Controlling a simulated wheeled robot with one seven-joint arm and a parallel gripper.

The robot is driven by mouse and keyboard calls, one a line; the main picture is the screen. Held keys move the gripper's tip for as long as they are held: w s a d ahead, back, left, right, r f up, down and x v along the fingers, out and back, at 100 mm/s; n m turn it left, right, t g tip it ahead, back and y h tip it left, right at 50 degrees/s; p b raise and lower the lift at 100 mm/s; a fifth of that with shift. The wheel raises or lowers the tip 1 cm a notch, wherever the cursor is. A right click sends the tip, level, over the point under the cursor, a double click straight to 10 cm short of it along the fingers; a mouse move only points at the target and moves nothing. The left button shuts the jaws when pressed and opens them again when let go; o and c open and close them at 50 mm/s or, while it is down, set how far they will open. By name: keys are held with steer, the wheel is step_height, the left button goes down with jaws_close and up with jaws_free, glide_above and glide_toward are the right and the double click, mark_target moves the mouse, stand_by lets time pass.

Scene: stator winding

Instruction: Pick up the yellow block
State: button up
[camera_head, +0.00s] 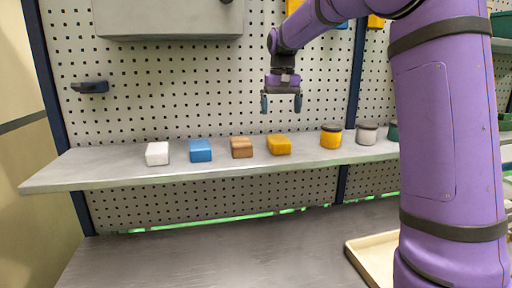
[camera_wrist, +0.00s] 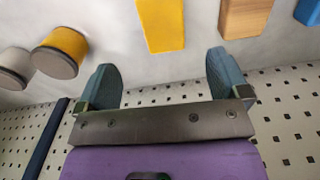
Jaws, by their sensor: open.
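The yellow block (camera_head: 279,145) lies on the grey shelf (camera_head: 110,172), between a brown block and a yellow jar. In the wrist view the yellow block (camera_wrist: 162,24) shows at the top, beyond the fingertips and partly cut off by the frame edge. My gripper (camera_head: 282,103) is open and empty. It hangs with its fingers down, above the yellow block and apart from it. In the wrist view my gripper's two fingers (camera_wrist: 160,75) are spread wide, with the yellow block lying roughly in line with the gap between them.
A brown block (camera_head: 242,148), a blue block (camera_head: 200,151) and a white block (camera_head: 157,154) stand left of it. A yellow jar (camera_head: 331,137) and a grey jar (camera_head: 367,134) stand right. A pegboard (camera_head: 180,95) rises behind. A cream tray (camera_head: 372,254) lies below.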

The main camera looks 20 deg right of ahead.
mark_target(279, 138)
steer(key=shift+w+a+f, duration=0.15)
steer(key=shift+w+f, duration=0.05)
steer(key=shift+w, duration=0.2)
steer(key=shift+a+f, duration=0.1)
steer(key=shift+f, duration=0.2)
step_height(279, 138, down, 5)
steer(key=shift+r, duration=0.1)
steer(key=shift+f, duration=2.7)
steer(key=shift+d, duration=0.2)
steer(key=c, duration=1.1)
